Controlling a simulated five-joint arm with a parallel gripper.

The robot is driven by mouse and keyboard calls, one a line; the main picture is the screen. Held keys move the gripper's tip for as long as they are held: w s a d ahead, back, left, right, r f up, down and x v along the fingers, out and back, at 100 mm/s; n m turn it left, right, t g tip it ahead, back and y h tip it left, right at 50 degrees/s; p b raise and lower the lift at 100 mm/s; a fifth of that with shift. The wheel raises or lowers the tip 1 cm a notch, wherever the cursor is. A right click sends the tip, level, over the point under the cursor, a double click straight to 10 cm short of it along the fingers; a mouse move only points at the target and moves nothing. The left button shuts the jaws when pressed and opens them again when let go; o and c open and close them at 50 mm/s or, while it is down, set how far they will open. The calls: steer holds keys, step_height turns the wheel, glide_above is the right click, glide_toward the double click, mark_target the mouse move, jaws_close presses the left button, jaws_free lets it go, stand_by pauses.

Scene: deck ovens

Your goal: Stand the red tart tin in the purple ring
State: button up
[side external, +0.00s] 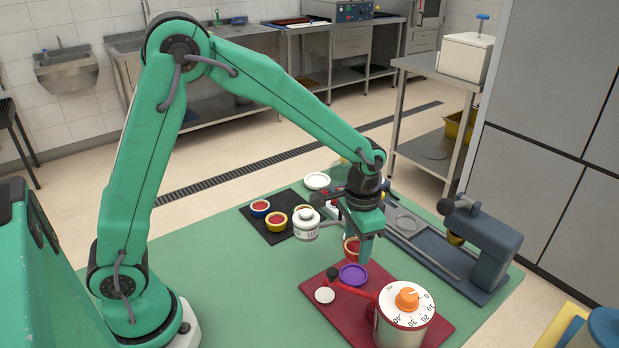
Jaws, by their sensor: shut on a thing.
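The red tart tin (350,247) is between the jaws of my gripper (359,252), which is shut on it and points down. The fingers hide part of the tin. In the picture the tin is just above the purple ring (353,274), and it is not inside it. I cannot tell how high the tin is held. The purple ring lies on the dark red board (315,286), near its back edge.
A large timer (400,318) with an orange knob and a red arm stands on the board near a white disc (324,295). A grey device (485,240) stands right.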

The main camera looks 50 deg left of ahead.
mark_target(356, 253)
steer(key=shift+f, duration=0.15)
steer(key=shift+f, duration=2.65)
steer(key=shift+f, duration=0.6)
steer(key=o, duration=0.7)
steer(key=shift+r, duration=5.5)
